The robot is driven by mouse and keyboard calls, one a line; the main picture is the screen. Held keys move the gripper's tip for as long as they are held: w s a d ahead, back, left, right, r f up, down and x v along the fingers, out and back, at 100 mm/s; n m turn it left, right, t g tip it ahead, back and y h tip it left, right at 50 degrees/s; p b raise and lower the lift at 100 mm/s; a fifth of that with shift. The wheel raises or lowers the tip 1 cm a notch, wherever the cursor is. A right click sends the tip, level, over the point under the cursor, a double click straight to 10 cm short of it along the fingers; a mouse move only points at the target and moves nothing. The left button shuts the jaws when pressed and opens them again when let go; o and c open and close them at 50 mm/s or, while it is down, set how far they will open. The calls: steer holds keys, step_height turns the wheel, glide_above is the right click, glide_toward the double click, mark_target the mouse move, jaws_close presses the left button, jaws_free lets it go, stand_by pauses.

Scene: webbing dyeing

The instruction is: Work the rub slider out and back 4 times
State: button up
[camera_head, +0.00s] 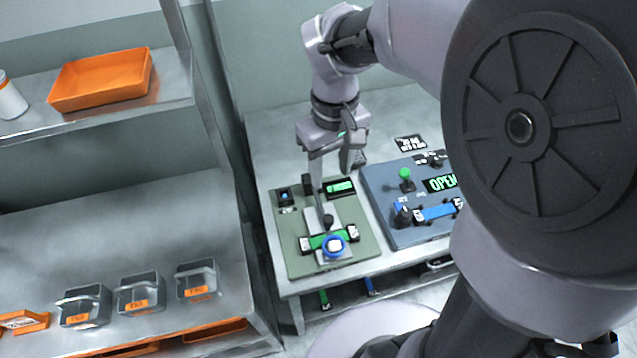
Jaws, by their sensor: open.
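The green-grey panel (290,262) lies on the table and carries the rubbing device. A dark round knob (328,220) stands on a light grey strip there; it looks like the rub slider's handle. In front of it a green band (318,241) runs between two dark end blocks. A blue ring with a white centre (334,246) sits at the band's front edge. My gripper (334,176) is open, pointing down over the back part of the panel, behind the knob and apart from it. Nothing shows between its fingers. The slider's track is partly hidden.
A blue panel (385,232) to the right carries a green-topped lever (405,176), a blue band and an "OPEN" display (440,183). A small green-lit display (340,187) stands near my gripper. Left, a shelf holds grey bins (140,294) and an orange tray (100,80).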

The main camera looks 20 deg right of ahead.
mark_target(329, 219)
step_height(329, 219, down, 16)
steer(key=b, duration=0.6)
steer(key=shift+f, duration=0.2)
jaws_close()
stand_by(0.7)
